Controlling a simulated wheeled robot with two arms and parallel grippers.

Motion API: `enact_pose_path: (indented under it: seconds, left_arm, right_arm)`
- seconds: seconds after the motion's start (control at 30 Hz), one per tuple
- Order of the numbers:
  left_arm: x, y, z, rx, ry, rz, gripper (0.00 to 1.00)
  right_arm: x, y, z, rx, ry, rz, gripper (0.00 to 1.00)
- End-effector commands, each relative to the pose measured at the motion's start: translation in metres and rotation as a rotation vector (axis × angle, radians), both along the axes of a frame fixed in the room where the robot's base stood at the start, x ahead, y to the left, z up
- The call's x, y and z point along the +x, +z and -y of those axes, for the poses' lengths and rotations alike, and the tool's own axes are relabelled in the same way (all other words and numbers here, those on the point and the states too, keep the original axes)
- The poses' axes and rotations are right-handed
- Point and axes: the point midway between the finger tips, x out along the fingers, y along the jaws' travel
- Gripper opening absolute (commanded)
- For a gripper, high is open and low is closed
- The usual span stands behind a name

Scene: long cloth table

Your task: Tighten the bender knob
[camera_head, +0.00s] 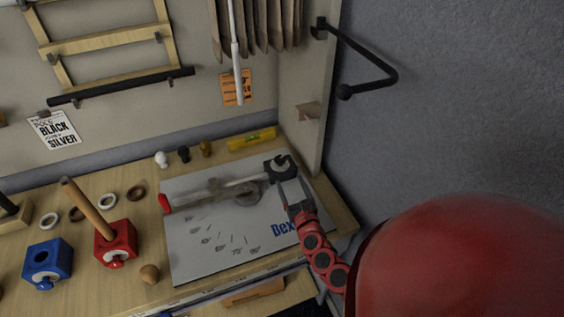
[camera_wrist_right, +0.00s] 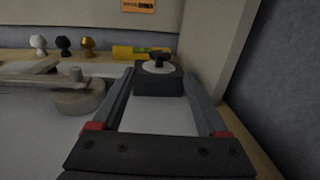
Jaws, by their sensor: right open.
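The bender lies on a pale board (camera_head: 190,240). It has a long metal arm (camera_head: 215,192) with a red handle end (camera_head: 165,203) and a round metal disc (camera_head: 247,193). At its far right end is a dark block with a pale dial and a black knob (camera_head: 281,160) on top. The knob (camera_wrist_right: 159,58) also shows in the right wrist view. My right gripper (camera_head: 284,178) is open at the block. In the right wrist view its fingers (camera_wrist_right: 158,84) reach forward on either side of the block; I cannot tell whether they touch it. My left gripper is out of view.
A yellow level (camera_head: 252,139) and small white, black and brown knobs (camera_head: 183,154) stand behind the board. Red (camera_head: 118,245) and blue (camera_head: 47,264) blocks stand at left. An upright panel (camera_head: 308,100) and grey wall rise close on the right.

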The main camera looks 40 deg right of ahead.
Motion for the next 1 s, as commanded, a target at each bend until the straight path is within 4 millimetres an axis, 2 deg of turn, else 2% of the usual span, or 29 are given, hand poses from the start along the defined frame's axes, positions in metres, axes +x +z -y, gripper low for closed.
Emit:
enact_pose_path:
  seconds: [0.03, 0.3, 0.5, 0.7, 1.0]
  left_arm:
    - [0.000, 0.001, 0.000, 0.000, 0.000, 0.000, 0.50]
    - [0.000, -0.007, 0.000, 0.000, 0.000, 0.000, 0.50]
    - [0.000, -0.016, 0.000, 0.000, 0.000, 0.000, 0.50]
    - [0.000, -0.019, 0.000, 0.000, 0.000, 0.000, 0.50]
    - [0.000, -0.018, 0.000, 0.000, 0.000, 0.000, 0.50]
  right_arm:
    - [0.011, 0.003, 0.003, 0.001, -0.003, 0.008, 0.77]
    - [0.058, 0.000, 0.020, -0.001, -0.004, 0.005, 0.77]
    - [0.083, -0.001, 0.029, 0.000, -0.004, 0.004, 0.77]
    - [0.095, 0.000, 0.031, 0.002, 0.000, 0.002, 0.77]
    - [0.096, 0.000, 0.032, 0.001, 0.000, 0.001, 0.77]
